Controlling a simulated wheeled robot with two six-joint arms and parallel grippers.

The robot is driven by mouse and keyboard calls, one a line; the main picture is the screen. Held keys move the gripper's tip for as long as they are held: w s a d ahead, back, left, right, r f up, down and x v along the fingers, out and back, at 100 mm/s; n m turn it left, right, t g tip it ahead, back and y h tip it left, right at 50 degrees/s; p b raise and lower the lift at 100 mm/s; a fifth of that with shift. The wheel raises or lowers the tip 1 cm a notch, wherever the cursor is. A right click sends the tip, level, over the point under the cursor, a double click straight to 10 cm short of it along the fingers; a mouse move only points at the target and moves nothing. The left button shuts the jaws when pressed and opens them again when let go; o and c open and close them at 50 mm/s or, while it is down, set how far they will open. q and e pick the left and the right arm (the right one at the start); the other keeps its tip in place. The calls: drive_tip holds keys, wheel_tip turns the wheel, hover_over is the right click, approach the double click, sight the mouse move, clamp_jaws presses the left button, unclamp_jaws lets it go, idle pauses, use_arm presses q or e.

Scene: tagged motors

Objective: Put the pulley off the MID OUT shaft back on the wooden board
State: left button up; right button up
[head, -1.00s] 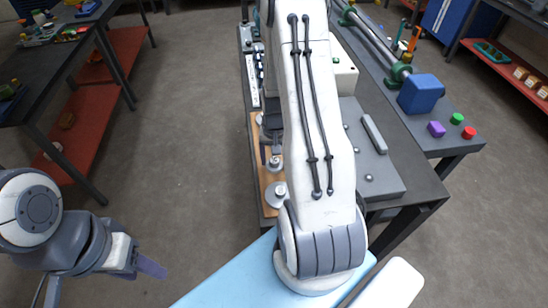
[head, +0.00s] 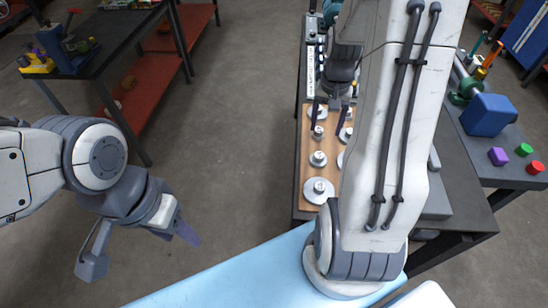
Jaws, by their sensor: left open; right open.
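The wooden board (head: 305,172) lies on the dark bench, partly behind my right arm. Several silvery disc-shaped pulleys stand on it, including a large one (head: 319,190) at the near end and a smaller one (head: 317,159) behind it. My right gripper (head: 329,116) is open above the far part of the board, with its dark fingers apart near the far pulleys. I cannot tell whether a pulley is between them. My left gripper (head: 178,233) is open and empty over the floor. The MID OUT shaft and its tag cannot be made out.
A pale strip with dark marks (head: 310,72) lies beyond the board. A light blue surface (head: 230,279) is in front. Clear floor separates the left bench (head: 104,45) from the board.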

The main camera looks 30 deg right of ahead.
drive_tip(key=s+a+r+n, duration=0.1)
drive_tip(key=a+r+n, duration=0.15)
drive_tip(key=a, duration=0.65)
drive_tip(key=a+r+n, duration=0.2)
drive_tip(key=a+n, duration=0.2)
drive_tip(key=a, duration=0.5)
drive_tip(key=s+a+r+n+y, duration=0.1)
drive_tip(key=s+a+r+n, duration=0.2)
drive_tip(key=s+a+n, duration=0.6)
drive_tip(key=s+a, duration=0.4)
drive_tip(key=s, duration=0.2)
drive_tip(key=shift+s+r, duration=0.15)
